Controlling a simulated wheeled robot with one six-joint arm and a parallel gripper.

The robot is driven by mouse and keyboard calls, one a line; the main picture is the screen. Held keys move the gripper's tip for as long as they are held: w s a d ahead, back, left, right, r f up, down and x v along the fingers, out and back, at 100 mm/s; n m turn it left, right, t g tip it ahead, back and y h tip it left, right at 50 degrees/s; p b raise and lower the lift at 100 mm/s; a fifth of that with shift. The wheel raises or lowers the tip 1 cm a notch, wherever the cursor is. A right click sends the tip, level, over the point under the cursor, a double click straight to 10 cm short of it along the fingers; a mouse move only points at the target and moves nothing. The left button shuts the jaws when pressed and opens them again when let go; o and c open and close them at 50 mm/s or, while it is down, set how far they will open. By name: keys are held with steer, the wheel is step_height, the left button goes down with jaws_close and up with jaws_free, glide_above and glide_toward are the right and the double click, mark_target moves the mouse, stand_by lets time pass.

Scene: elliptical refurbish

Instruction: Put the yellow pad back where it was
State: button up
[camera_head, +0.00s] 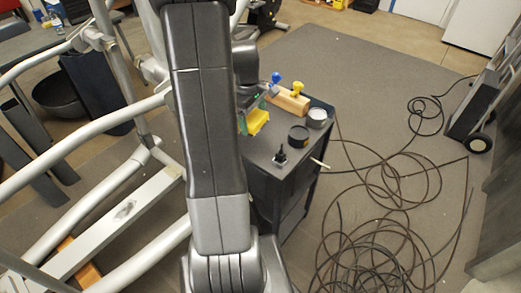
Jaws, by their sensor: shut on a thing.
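The yellow pad (257,121) is by the left back edge of the black cart's top, beside my arm. My gripper (262,104) is at the pad, partly hidden behind my own arm, and is shut on it. Green shows along the pad's left and upper sides; I cannot tell whether it belongs to the pad or to something else. I cannot tell whether the pad touches the cart top.
The black cart (259,154) also bears a wooden block (291,103) with blue and yellow knobs, two round tins (317,117) and a small black bottle (280,156). An elliptical frame (75,144) fills the left. Loose black cables (385,185) cover floor at right.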

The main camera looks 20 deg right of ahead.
mark_target(255, 147)
steer(key=shift+w+d+f+m+y, duration=0.2)
steer(key=shift+f+m+y, duration=0.15)
steer(key=shift+m, duration=0.25)
step_height(255, 147, down, 10)
steer(key=shift+p, duration=0.45)
steer(key=o, duration=0.9)
steer(key=shift+f, duration=0.1)
step_height(255, 147, up, 12)
steer(key=shift+r+b, duration=0.15)
steer(key=shift+b, duration=0.2)
